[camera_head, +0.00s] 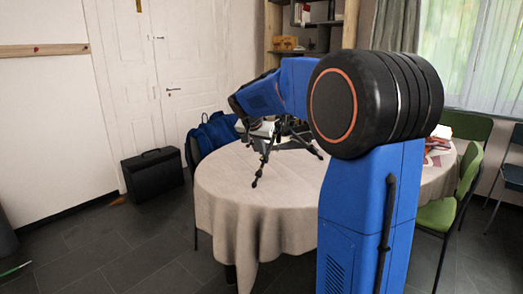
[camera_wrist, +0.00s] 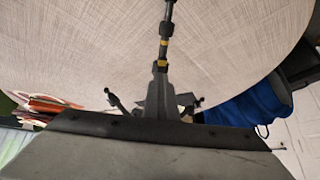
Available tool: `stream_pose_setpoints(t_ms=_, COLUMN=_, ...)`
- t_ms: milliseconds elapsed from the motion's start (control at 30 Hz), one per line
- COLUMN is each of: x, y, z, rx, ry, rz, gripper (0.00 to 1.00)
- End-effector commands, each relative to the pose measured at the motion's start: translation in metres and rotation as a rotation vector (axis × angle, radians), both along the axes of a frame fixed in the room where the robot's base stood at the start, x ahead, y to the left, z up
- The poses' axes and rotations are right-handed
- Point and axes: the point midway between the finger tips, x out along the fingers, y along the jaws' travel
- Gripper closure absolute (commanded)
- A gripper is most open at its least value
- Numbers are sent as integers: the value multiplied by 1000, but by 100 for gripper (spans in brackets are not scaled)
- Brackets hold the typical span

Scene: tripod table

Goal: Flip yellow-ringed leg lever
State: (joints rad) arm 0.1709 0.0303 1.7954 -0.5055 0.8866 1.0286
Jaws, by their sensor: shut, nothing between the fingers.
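A black tripod (camera_head: 267,150) stands on the round table, its thin legs splayed. In the wrist view, its yellow-ringed leg (camera_wrist: 164,42) runs up the middle, with yellow bands around a dark tube. My gripper (camera_wrist: 160,78) is shut and empty, its dark fingers pointing along this leg and close to its lower yellow band. I cannot tell whether they touch. The fingers cover the lower part of the leg, and the lever's position is not clear. In the head view, my gripper cannot be told apart from the dark tripod parts below my wrist.
The table (camera_head: 222,188) has a pale cloth, and its front left part is clear. A blue bag (camera_head: 215,132) is behind it, also at the right in the wrist view (camera_wrist: 245,108). Green chairs (camera_head: 437,213) stand at the right. A black case (camera_head: 152,174) is on the floor.

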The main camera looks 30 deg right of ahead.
Motion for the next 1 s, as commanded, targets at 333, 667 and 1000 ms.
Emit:
stream_pose_setpoints(t_ms=333, x=2, y=-3, z=2, rx=0, ry=0, rz=-1, gripper=100)
stream_pose_setpoints(t_ms=667, x=4, y=-7, z=6, rx=0, ry=0, rz=-1, gripper=100)
stream_pose_setpoints(t_ms=1000, x=4, y=-7, z=6, rx=0, ry=0, rz=-1, gripper=89)
